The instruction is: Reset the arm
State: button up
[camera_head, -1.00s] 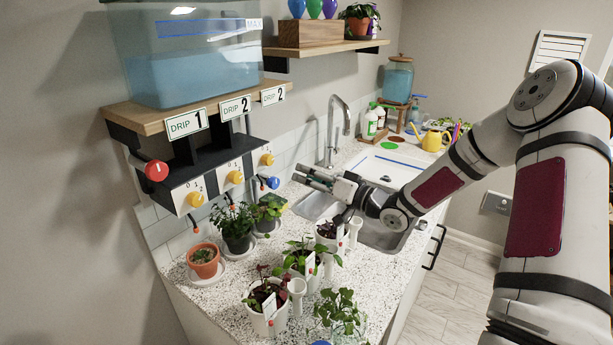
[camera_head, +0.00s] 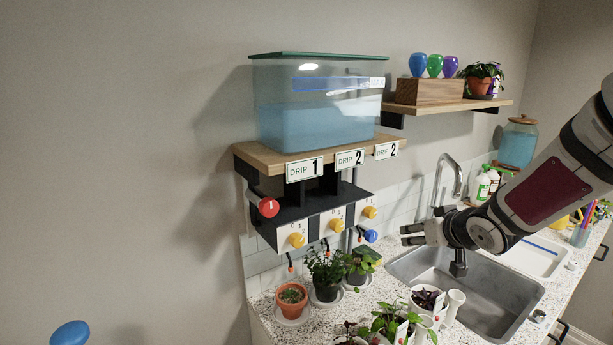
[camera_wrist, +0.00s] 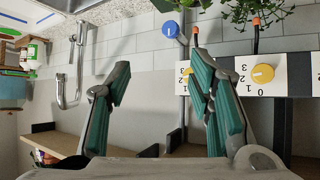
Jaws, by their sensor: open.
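My gripper (camera_head: 411,235) is open and empty in front of the sink. It is raised above the counter, to the right of the drip station's blue knob (camera_head: 371,236). The wrist view appears turned upside down. My arm comes in from the right in the head view and hides part of the counter and sink area.
A water tank (camera_head: 315,120) stands on a wooden shelf above yellow dials (camera_head: 297,240) and a red knob (camera_head: 268,207). Potted plants (camera_head: 326,273) crowd the counter below. The faucet (camera_head: 446,180) rises behind my gripper. The upper shelf (camera_head: 450,107) holds coloured bulbs and a plant.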

jog(key=s+r+m+g+h, duration=0.15)
jog(key=s+r, duration=0.25)
jog(key=s, duration=0.4)
jog(key=s+r+g+h, duration=0.1)
jog(key=s+r+h, duration=0.2)
jog(key=s+r, duration=0.3)
jog(key=s+a+g+y, duration=0.1)
jog(key=s+a, duration=0.2)
jog(key=s, duration=0.7)
jog(key=s+a+f+g+y, duration=0.1)
jog(key=s+a, duration=0.3)
jog(key=s, duration=0.5)
jog(key=shift+s+g+y, duration=0.35)
jog(key=shift+g+y, duration=0.1)
jog(key=shift+y, duration=0.1)
